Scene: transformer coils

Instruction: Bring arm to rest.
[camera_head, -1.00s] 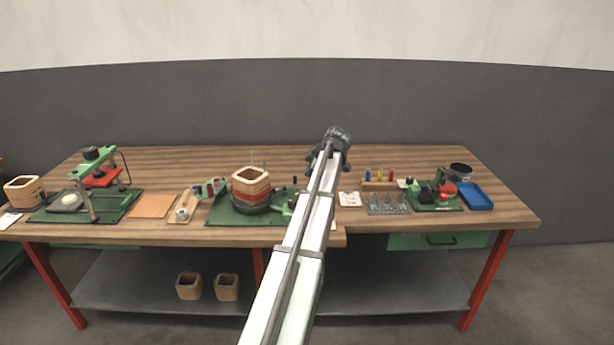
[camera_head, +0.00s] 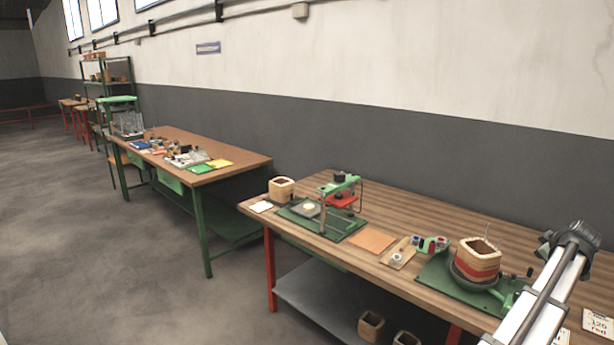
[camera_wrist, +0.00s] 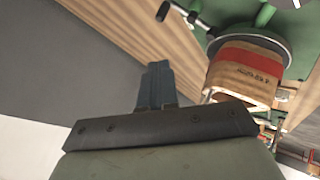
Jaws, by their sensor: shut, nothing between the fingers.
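My arm enters at the lower right of the head view and reaches up over the red-legged bench (camera_head: 420,262). Its end is right of the coil on the green winding stand; the fingers cannot be made out there. In the wrist view my gripper (camera_wrist: 157,75) shows as two narrow blue-grey fingers pressed together, with nothing between them. The wooden coil with a red band (camera_head: 478,258) stands on the green stand. It also shows in the wrist view (camera_wrist: 245,70), to the right of the fingers and apart from them.
The bench also holds a green press fixture (camera_head: 335,205), an orange sheet (camera_head: 371,240), a small board with parts (camera_head: 398,254) and another wooden coil former (camera_head: 281,189). Two formers lie on the lower shelf. A green-legged bench (camera_head: 205,175) stands further left, with open floor in front.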

